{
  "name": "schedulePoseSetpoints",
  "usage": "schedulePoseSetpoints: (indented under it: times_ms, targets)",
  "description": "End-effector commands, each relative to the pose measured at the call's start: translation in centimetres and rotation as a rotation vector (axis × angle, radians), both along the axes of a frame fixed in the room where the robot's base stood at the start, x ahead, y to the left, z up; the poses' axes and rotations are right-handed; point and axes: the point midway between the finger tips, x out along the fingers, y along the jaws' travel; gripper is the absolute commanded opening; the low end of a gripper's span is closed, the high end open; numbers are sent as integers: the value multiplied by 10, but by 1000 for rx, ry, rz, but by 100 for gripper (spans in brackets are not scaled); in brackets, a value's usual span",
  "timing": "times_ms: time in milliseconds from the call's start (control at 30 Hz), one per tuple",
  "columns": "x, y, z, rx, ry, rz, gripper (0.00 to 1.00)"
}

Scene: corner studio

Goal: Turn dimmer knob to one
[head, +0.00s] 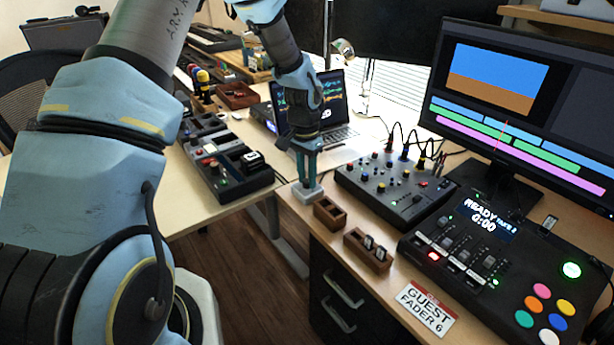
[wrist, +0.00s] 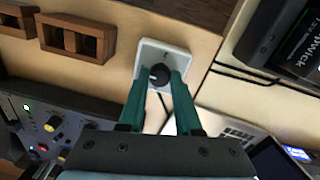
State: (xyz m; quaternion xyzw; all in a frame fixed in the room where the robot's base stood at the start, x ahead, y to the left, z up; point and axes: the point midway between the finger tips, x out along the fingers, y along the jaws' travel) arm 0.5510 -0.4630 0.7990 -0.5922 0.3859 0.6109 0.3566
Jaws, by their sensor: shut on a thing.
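The dimmer is a small white box (wrist: 178,53) with a round black knob (wrist: 159,75), seen from above in the wrist view. In the head view the pale box (head: 302,193) sits at the desk's near left corner. My gripper (wrist: 160,80) has its teal fingers on either side of the knob and is shut on it. In the head view my gripper (head: 306,182) points straight down onto the box, and the knob is hidden behind the fingers. I cannot read any marks around the knob.
Small wooden holders (head: 367,250) stand right of the dimmer. A mixer (head: 395,190) and a control console (head: 490,270) lie farther right. A laptop (head: 335,125) is behind my gripper. A sign reading "GUEST FADER 6" (head: 425,310) lies near the front edge.

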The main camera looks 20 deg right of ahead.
Motion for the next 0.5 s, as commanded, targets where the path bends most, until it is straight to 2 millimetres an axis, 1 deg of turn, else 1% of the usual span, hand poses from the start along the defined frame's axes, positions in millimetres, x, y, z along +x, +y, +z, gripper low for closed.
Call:
schedulePoseSetpoints:
  times_ms: [67, 100, 333, 500]
  targets:
    - [1, -1, 1, -2, -2, 1, 0]
    - [1, -1, 1, -2, -2, 1, 36]
    - [0, 0, 0, -1, -2, 1, 62]
    - [0, 0, 0, -1, 0, 1, 63]
